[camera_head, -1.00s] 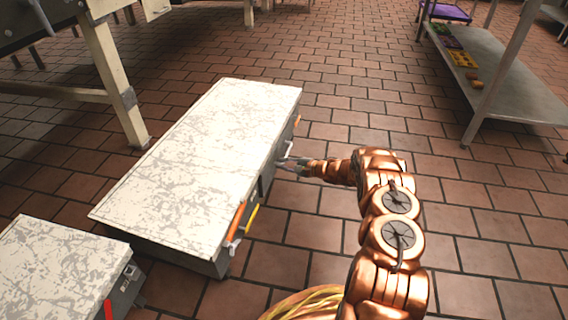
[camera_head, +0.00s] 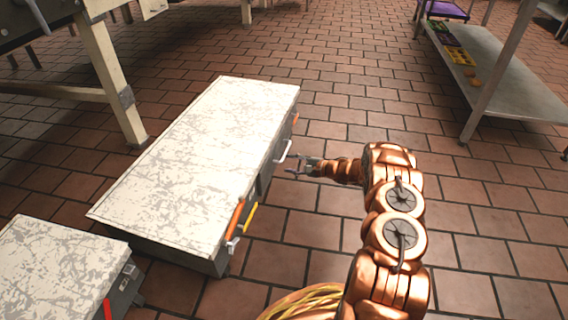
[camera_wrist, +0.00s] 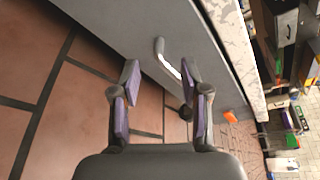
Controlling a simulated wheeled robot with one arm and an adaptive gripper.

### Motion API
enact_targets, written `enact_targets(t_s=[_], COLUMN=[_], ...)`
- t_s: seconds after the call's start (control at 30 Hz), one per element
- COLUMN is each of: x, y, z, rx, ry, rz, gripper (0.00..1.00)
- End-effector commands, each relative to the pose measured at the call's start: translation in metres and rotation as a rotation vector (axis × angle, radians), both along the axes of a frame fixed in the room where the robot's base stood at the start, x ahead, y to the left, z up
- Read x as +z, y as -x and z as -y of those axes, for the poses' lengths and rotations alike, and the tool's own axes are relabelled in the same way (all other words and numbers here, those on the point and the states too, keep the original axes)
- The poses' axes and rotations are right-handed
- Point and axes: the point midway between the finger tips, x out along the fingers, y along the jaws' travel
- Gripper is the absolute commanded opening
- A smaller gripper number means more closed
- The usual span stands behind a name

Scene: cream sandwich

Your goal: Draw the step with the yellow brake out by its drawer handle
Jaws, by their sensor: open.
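The long low step (camera_head: 205,150) with a worn white top stands on the tiled floor left of my arm. A yellow brake lever (camera_head: 250,218) shows on its right side near the front corner. Its pale drawer handle (camera_head: 284,152) sticks out from the same side, further back; it also shows in the wrist view (camera_wrist: 168,60). My gripper (camera_head: 291,170) is open beside the handle. In the wrist view the open fingers (camera_wrist: 159,82) have the handle just beyond their tips, on the grey drawer front. I see no grip on the handle.
A second white-topped step (camera_head: 55,265) with a red lever (camera_head: 108,309) stands at the lower left. A wooden-legged table (camera_head: 112,80) is behind on the left. A metal shelf (camera_head: 500,85) is at the right. Tiled floor is clear around my arm.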

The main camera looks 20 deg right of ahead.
Motion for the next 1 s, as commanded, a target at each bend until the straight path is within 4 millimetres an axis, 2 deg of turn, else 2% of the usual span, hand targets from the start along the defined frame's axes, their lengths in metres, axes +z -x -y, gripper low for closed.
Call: enact_targets(t_s=[0.2, 0.4, 0.6, 1.0], x=[0.010, 0.016, 0.017, 0.017], y=[0.032, 0.050, 0.057, 0.057], z=[0.027, 0.042, 0.047, 0.046], rx=[-0.003, -0.002, 0.000, 0.000], ry=[0.002, 0.001, 0.000, 0.000], rz=[-0.001, -0.001, -0.002, -0.002], gripper=[0.45, 0.45, 0.45, 0.45])
